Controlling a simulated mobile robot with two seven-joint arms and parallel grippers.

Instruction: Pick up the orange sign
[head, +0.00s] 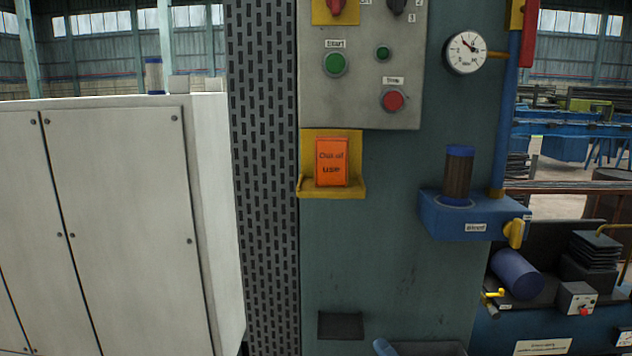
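The orange sign (331,163) reads "Out of use". It stands upright in a yellow holder (345,192) with a back plate and a bottom lip, fixed to the green-grey panel below the control box. Nothing covers its front. Neither of my grippers shows in the head view.
Above the sign is a grey control box (360,95) with green and red buttons. To the right are a gauge (466,52) and a blue block (460,222) with a cylinder on top. A perforated column (265,200) and white cabinet (110,220) stand left. The panel below the sign is mostly clear.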

